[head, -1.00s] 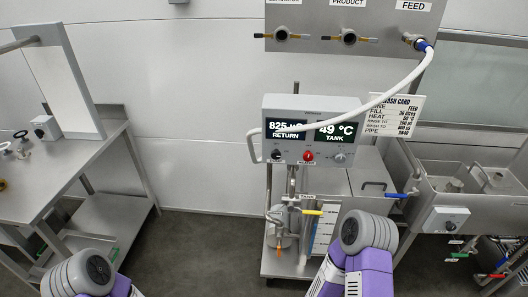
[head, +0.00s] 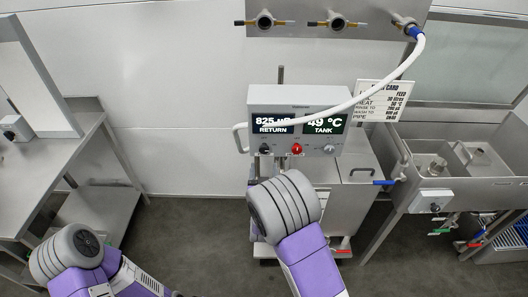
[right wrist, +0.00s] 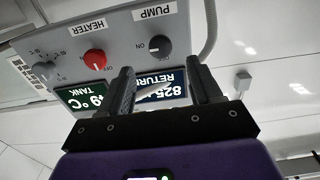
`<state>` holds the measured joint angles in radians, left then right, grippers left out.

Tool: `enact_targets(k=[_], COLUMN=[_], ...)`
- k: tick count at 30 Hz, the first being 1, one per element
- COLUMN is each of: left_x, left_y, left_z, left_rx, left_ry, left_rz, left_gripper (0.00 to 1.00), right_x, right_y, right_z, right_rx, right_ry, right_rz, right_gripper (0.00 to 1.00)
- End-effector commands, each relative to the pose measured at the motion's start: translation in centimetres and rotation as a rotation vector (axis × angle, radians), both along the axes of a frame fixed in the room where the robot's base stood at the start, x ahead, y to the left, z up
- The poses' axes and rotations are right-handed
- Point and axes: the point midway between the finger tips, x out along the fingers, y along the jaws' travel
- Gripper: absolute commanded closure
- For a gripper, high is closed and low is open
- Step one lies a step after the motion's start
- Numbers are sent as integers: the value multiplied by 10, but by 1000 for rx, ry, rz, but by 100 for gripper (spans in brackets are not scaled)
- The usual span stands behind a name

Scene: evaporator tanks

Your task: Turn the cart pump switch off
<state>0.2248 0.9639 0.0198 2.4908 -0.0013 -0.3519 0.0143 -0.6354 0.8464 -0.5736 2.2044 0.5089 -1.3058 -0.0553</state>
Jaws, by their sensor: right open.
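The grey control box (head: 340,97) on the cart carries two lit displays above a row of knobs. The black pump switch (head: 264,148) is at the row's left, beside the red heater knob (head: 296,148). The right wrist view shows the box upside down, with the pump switch (right wrist: 159,46) under its PUMP label. My right gripper (right wrist: 160,68) is open and empty, its fingers pointing at the panel with the pump switch just beyond them, apparently apart. I cannot read the switch's pointer clearly. My right arm hides that gripper's fingers in the head view. My left gripper is out of view.
A white hose (head: 418,62) arches from the feed port down across the box front. A steel bench (head: 85,150) stands left, a sink unit (head: 445,195) right. Floor between bench and cart is clear.

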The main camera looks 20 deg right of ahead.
Motion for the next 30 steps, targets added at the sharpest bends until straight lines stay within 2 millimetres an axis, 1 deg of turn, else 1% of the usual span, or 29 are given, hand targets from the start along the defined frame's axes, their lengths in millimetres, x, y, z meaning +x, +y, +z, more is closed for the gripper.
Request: enact_targets(k=[1,9,12,15,19,26,29,30], left_x=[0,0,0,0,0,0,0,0], left_y=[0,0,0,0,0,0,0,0], left_z=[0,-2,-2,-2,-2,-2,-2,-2], left_rx=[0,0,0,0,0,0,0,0], left_ry=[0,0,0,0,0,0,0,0], left_rz=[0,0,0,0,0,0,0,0], left_gripper=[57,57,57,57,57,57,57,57], right_x=[5,43,56,64,69,70,70,70], right_y=[-1,-13,-16,-19,-20,-20,-20,-20], right_z=[2,1,1,0,1,1,1,1], right_rx=[-2,-3,-3,-2,-2,-2,-2,-2], right_ry=[-9,-6,-6,-5,-4,-3,-3,-3], right_rz=[-2,-2,-1,-2,-1,0,0,0], right_gripper=[36,36,36,36,36,36,50,56])
